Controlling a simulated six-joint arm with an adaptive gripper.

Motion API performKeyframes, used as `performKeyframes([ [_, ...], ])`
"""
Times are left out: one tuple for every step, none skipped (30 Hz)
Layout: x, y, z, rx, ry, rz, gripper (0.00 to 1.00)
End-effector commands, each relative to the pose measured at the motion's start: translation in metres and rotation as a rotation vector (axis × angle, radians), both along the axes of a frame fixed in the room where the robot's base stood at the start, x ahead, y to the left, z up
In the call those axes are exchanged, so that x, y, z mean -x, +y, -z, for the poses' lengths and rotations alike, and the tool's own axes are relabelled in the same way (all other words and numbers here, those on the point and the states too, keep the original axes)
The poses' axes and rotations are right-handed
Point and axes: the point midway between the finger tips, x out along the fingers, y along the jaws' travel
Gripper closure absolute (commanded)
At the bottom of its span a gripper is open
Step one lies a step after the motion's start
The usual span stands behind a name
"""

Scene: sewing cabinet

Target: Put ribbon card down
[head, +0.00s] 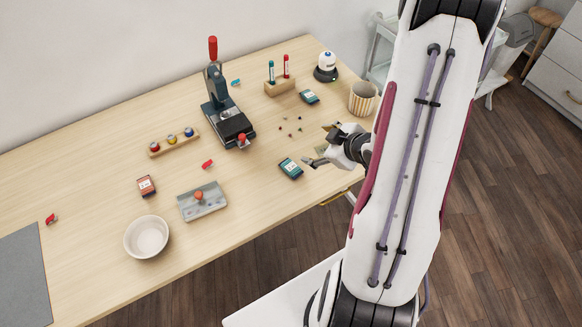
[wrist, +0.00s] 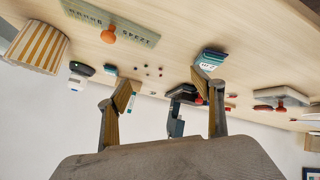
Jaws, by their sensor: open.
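My gripper (head: 319,146) is open near the right front edge of the table. In the wrist view its fingers (wrist: 160,84) stand wide apart, with nothing held between them. No thing is clearly marked as the ribbon card. A dark teal card-like piece with a pale label (head: 290,168) lies flat on the table just left of my gripper. In the wrist view a teal piece (wrist: 210,58) shows by the right fingertip, apart from the grip. A similar teal piece (head: 309,97) lies farther back, and a red one (head: 146,186) lies at the left.
A striped cup (head: 363,97) stands near the right edge. A greenish plate with an orange knob (wrist: 145,37) shows in the wrist view. A press (head: 229,122), a grey plate with a knob (head: 213,207) and a white bowl (head: 146,237) stand left. Small beads lie mid-table.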

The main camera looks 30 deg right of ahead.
Motion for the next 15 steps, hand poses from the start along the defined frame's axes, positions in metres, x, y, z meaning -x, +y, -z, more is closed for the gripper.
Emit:
performKeyframes([
  [-0.004, -0.001, -0.001, 0.000, -0.003, 0.015, 0.33],
  [-0.006, -0.002, -0.001, -0.001, -0.005, 0.026, 0.33],
  [-0.010, -0.003, -0.002, -0.001, -0.009, 0.041, 0.33],
  [-0.012, -0.003, -0.002, -0.002, -0.011, 0.052, 0.33],
  [-0.015, -0.005, -0.002, -0.002, -0.013, 0.065, 0.33],
  [-0.019, -0.006, -0.003, -0.003, -0.016, 0.084, 0.33],
  [-0.022, -0.007, -0.004, -0.003, -0.019, 0.098, 0.33],
  [-0.025, -0.008, -0.004, -0.004, -0.022, 0.113, 0.33],
  [-0.029, -0.009, -0.005, -0.006, -0.026, 0.135, 0.33],
  [-0.032, -0.010, -0.006, -0.006, -0.029, 0.152, 0.33],
  [-0.035, -0.011, -0.006, -0.008, -0.032, 0.171, 0.33],
  [-0.039, -0.013, -0.007, -0.009, -0.037, 0.195, 0.33],
  [-0.042, -0.014, -0.008, -0.010, -0.040, 0.214, 0.33],
  [-0.045, -0.015, -0.009, -0.011, -0.044, 0.232, 0.33],
  [-0.049, -0.016, -0.009, -0.013, -0.049, 0.256, 0.33],
])
